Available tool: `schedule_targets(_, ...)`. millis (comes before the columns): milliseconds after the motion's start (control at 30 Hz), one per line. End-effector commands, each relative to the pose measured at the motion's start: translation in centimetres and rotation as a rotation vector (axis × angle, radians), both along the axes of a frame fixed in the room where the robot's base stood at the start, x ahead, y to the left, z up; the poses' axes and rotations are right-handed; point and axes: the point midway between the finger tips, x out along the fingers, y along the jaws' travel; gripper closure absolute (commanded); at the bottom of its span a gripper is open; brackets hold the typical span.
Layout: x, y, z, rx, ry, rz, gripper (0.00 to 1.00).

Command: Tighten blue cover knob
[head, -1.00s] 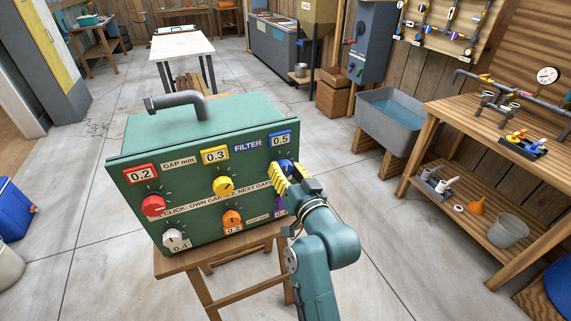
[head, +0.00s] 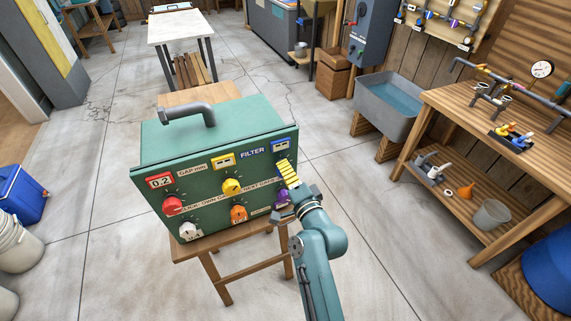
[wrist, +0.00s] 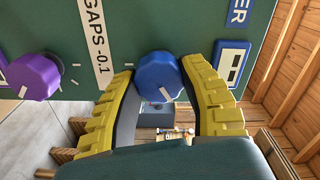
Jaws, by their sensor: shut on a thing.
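The blue knob (wrist: 157,77) sits on the green filter box (head: 205,135), seen close in the wrist view. My gripper (head: 286,171) has its yellow ribbed fingers around the knob, one on each side, and is shut on it. In the head view the fingers largely hide the blue knob. The blue-framed display (head: 281,145) above it shows two small blocks instead of a number; it also shows in the wrist view (wrist: 232,64).
The box also has a red knob (head: 172,206), a yellow knob (head: 232,187), an orange knob (head: 238,213), a white knob (head: 189,231) and a purple knob (head: 281,196) close below my fingers. The box stands on a wooden stool (head: 229,245). A workbench (head: 487,117) is at right.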

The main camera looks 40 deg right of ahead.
Motion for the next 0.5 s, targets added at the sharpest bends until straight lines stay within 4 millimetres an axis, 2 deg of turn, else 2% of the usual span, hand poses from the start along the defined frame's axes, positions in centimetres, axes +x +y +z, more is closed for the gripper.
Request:
schedule_targets(33,-0.09,-0.19,0.58,0.039,-0.016,-0.004,0.93)
schedule_targets(500,-0.1,-0.23,0.17,0.355,-0.133,-0.004,0.93)
